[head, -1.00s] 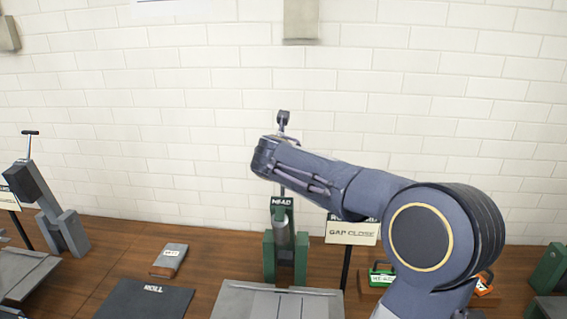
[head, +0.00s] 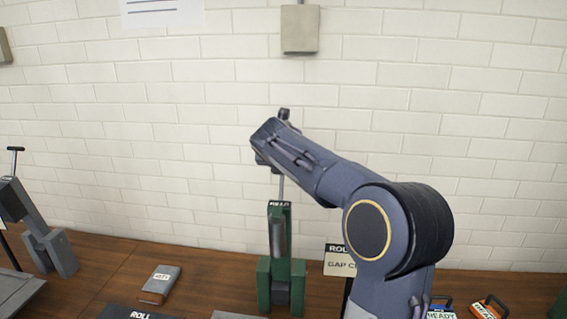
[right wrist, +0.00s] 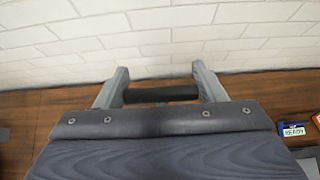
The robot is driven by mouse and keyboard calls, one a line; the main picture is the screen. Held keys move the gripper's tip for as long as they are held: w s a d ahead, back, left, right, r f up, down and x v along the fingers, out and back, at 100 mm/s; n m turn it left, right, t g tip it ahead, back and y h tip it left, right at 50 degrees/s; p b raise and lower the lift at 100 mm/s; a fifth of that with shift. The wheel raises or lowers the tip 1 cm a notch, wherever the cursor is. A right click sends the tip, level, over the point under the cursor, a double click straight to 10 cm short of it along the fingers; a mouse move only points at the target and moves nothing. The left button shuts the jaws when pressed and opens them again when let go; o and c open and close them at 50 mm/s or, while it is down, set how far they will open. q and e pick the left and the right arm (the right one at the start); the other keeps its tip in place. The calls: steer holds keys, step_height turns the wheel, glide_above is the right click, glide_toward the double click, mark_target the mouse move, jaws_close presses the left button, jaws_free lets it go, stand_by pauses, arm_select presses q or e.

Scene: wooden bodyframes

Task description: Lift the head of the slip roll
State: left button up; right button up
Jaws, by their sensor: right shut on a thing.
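The slip roll's green base (head: 281,285) stands on the bench in the middle of the head view. Its upright head (head: 279,232), with a small label on top, rises from the base. A thin rod (head: 281,188) goes up from the head to behind my right wrist. In the right wrist view my right gripper (right wrist: 160,93) is shut on the black handle bar (right wrist: 160,94), which spans between its two grey fingers. In the head view my forearm and wrist hide most of this grip. My left gripper is not in view.
A sign reading GAP (head: 338,266) stands right of the base, partly behind my arm. A grey block (head: 160,284) lies left on the wooden bench. Another grey machine (head: 45,240) stands far left. Blue and orange tagged items (head: 490,306) are at right. A white brick wall closes the back.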

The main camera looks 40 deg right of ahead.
steer(key=shift+f, duration=0.35)
steer(key=o, duration=1.4)
steer(key=shift+w+d, duration=0.15)
steer(key=shift+d, duration=0.05)
steer(key=b+v, duration=0.1)
steer(key=v, duration=0.7)
steer(key=shift+r+b, duration=0.1)
steer(key=shift+b, duration=0.2)
